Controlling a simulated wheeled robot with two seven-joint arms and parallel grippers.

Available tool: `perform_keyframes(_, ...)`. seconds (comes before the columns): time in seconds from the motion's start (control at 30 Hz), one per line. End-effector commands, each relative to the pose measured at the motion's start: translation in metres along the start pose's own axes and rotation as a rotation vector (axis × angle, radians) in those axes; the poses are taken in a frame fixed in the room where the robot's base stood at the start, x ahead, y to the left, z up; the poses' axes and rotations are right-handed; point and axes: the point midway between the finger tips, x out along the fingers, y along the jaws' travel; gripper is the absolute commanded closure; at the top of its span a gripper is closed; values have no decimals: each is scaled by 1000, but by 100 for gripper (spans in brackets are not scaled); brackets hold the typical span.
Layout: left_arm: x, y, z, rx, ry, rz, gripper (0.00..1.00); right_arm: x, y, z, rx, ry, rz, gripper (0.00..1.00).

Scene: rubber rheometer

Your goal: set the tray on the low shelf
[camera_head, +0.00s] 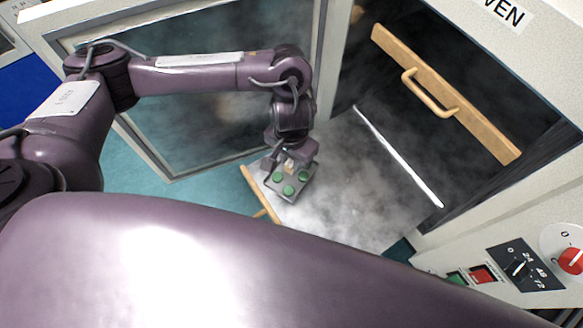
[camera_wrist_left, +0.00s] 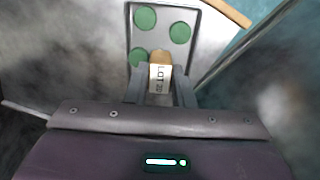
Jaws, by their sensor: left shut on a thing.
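The tray (camera_head: 291,181) is a small grey metal plate with three green discs visible on it and a tab marked LOT. It also shows in the wrist view (camera_wrist_left: 161,40). My left gripper (camera_head: 287,162) is shut on the tray's tab (camera_wrist_left: 159,76) and holds the tray over the outer end of the low shelf (camera_head: 365,190). That shelf is a pale metal sheet drawn out of the oven, with a wooden front edge (camera_head: 252,184). I cannot tell whether the tray touches the shelf. My right gripper is not in view.
An upper shelf with a wooden front and handle (camera_head: 430,92) sits inside the oven. The open glass door (camera_head: 190,125) stands at left. A control panel (camera_head: 520,268) is at lower right. Haze hangs around the oven. The low shelf's surface inward of the tray looks clear.

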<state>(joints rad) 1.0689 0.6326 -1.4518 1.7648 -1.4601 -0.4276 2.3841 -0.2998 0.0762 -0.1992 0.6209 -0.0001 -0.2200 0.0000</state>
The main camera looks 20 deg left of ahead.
Motion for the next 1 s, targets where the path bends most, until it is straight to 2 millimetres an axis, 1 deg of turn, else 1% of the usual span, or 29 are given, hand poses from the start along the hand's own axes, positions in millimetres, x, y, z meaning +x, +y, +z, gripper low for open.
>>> perform_keyframes(0.13, 11, 0, 0, -1, 0, 0, 100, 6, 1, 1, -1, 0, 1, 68)
perform_keyframes(0.3, 38, 1, 1, -1, -2, 2, 100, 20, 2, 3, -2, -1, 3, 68)
perform_keyframes(0.33, 40, 1, 0, -1, -1, 2, 100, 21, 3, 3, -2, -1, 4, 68)
perform_keyframes(0.7, 42, 0, 0, -1, 0, 0, 100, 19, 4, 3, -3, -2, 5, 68)
perform_keyframes(0.73, 42, 0, 0, -1, 0, 0, 77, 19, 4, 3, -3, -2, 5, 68)
perform_keyframes(0.9, 42, 0, 0, 0, 1, 0, 57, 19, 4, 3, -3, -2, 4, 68)
perform_keyframes(1.0, 42, 0, 0, 0, 1, 0, 57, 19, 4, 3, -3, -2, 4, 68)
